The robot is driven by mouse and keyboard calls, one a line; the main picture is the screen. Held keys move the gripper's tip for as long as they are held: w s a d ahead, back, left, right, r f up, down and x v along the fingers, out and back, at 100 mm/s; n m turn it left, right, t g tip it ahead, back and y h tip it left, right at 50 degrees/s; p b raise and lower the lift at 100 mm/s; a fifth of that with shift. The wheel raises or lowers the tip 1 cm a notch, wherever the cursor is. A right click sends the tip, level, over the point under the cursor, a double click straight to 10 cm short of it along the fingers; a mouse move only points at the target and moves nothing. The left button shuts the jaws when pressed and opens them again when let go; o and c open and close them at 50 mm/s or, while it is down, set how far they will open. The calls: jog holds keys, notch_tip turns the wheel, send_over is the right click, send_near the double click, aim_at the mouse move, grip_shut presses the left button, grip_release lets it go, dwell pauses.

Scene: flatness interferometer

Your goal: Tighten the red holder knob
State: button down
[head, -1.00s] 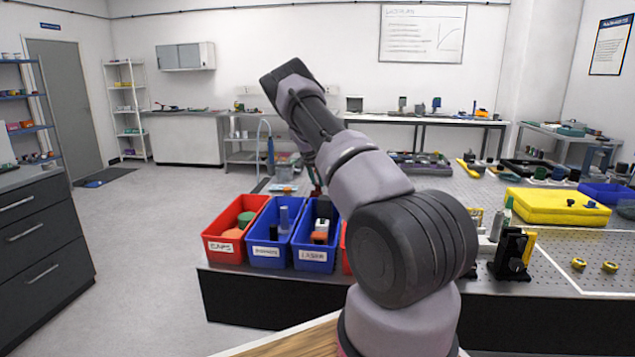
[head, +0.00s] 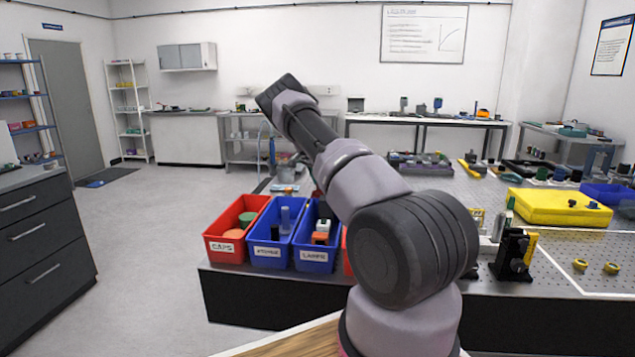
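No red holder knob can be made out. A black upright holder (head: 510,254) with a yellow strip stands near the front edge of the bench, right of my arm. A dark round knob (head: 519,266) shows on its front, and I see no red on it. My arm rises through the middle of the view and bends at the upper left. My gripper is not visible; the arm hides what lies behind it.
A red bin (head: 226,250) and two blue bins (head: 268,253) stand left of my arm at the bench's front. A yellow case (head: 556,208) and two small yellow rings (head: 580,265) lie on the perforated bench top (head: 560,287). Open floor lies left.

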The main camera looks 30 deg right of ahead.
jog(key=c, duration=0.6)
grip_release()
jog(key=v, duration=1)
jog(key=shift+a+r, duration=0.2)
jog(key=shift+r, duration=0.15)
